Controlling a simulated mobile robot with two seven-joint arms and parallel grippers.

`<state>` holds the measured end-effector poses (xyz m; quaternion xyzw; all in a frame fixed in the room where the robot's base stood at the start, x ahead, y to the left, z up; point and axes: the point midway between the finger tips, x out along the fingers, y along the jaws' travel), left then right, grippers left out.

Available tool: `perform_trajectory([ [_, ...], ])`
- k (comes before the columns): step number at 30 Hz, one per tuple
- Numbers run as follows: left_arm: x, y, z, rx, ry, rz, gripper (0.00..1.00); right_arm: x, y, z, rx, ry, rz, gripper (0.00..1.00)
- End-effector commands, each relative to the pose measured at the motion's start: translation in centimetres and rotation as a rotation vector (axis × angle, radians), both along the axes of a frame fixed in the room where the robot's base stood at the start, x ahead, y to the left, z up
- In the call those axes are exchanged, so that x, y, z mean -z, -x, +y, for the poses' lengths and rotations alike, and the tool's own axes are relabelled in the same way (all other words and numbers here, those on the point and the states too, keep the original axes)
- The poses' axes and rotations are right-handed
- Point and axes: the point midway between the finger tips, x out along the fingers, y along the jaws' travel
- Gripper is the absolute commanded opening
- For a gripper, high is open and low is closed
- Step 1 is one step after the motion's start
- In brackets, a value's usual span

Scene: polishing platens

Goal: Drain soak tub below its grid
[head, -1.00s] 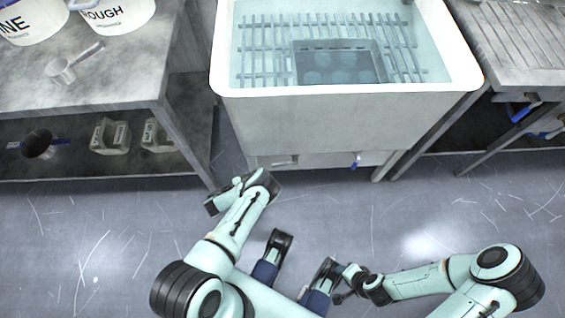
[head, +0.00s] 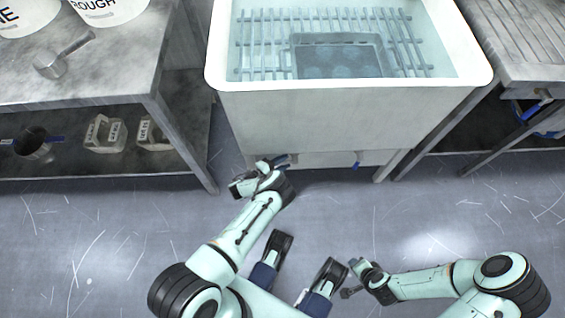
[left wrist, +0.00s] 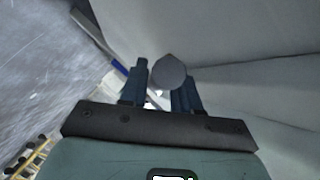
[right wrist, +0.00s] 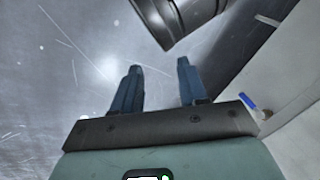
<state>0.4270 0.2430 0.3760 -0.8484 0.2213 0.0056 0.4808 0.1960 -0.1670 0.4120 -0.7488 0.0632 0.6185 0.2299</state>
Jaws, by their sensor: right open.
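The white soak tub (head: 345,115) stands at the centre top of the head view. Clear water covers its slatted grid (head: 262,42). My left gripper (head: 285,162) is at the tub's lower front left, left of that valve. In the left wrist view its fingers (left wrist: 160,85) are apart, with a grey round-ended piece (left wrist: 170,72) at their tips; contact is unclear. My right gripper (head: 350,291) is open and empty above the floor.
A dark square basket (head: 338,60) with round pieces sits in the tub. A ribbed metal counter (head: 520,45) is at right. The floor between is clear.

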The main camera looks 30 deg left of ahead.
Motion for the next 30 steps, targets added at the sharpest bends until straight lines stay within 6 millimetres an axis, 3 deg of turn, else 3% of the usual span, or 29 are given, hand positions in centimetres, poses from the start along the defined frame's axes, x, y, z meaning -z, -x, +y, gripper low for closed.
perform_trajectory([
  [1, 0.0, 0.0, 0.0, 0.000, 0.000, 0.000, 0.22, 0.0, 0.0, 0.0, 0.000, 0.000, 0.000, 0.43],
  [3, 0.0, 0.0, 0.0, 0.000, 0.000, 0.000, 0.00, 0.0, 0.0, 0.0, 0.000, 0.000, 0.000, 0.43],
  [8, -0.1, 0.0, 0.0, 0.000, -0.004, 0.003, 0.00, -0.2, 0.1, 0.1, -0.001, -0.001, 0.003, 0.43],
  [16, -0.9, 0.0, 0.0, -0.001, -0.106, 0.066, 0.00, -2.2, 2.9, 1.5, -0.031, -0.037, 0.074, 0.43],
  [25, -0.6, 0.1, 0.1, 0.001, -0.115, 0.071, 0.00, -2.1, 3.0, 1.5, -0.032, -0.039, 0.079, 0.43],
  [26, -0.6, 0.1, 0.1, 0.001, -0.115, 0.071, 0.31, -2.1, 3.0, 1.5, -0.032, -0.039, 0.079, 0.43],
  [30, -0.6, 0.1, 0.1, 0.000, -0.114, 0.070, 0.31, -2.1, 3.0, 1.5, -0.032, -0.039, 0.078, 0.43],
])
